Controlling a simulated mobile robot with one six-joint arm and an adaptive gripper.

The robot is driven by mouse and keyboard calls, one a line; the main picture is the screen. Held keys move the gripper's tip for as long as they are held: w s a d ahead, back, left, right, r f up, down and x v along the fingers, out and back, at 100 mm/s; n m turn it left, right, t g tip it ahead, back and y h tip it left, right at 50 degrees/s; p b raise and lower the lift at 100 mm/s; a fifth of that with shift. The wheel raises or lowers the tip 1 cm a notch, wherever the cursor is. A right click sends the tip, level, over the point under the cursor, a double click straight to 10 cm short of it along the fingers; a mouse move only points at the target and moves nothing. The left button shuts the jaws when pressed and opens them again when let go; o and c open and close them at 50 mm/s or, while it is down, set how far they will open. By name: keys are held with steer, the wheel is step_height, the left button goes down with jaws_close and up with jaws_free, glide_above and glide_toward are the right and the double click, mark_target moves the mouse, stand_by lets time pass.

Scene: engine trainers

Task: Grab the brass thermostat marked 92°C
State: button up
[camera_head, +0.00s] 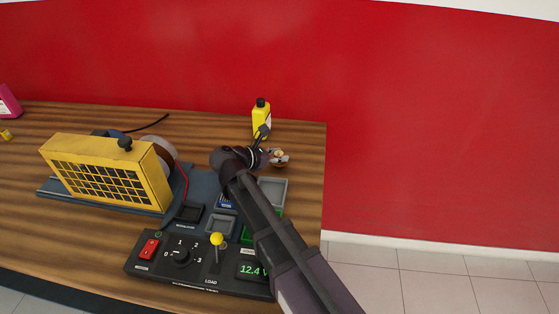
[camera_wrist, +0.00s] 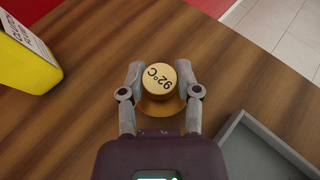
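The brass thermostat (camera_wrist: 159,80) has a round cap marked 92°C and a wider flange below it. In the wrist view it stands on the wooden table between the fingers of my gripper (camera_wrist: 159,72). One finger is on each side, close to the cap; no firm contact shows, and the gripper looks open. In the head view my gripper (camera_head: 268,146) is low over the right part of the table, and the thermostat (camera_head: 279,155) shows small and partly covered beside it.
A yellow bottle (camera_head: 262,118) stands close behind my gripper. A grey tray (camera_head: 273,188) lies in front, beside a black control panel (camera_head: 205,262). A yellow engine trainer (camera_head: 105,172) fills the left. The table's right edge is near.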

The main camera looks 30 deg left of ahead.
mark_target(279, 154)
jaws_close()
steer(key=shift+r, duration=0.15)
step_height(279, 154, up, 3)
steer(key=p, duration=0.3)
steer(key=shift+r+p, duration=0.2)
steer(key=shift+p, duration=0.15)
steer(key=s, duration=0.5)
steer(key=s+r+p, duration=0.1)
steer(key=s, duration=1)
steer(key=shift+d+r, duration=0.15)
steer(key=shift+d, duration=0.2)
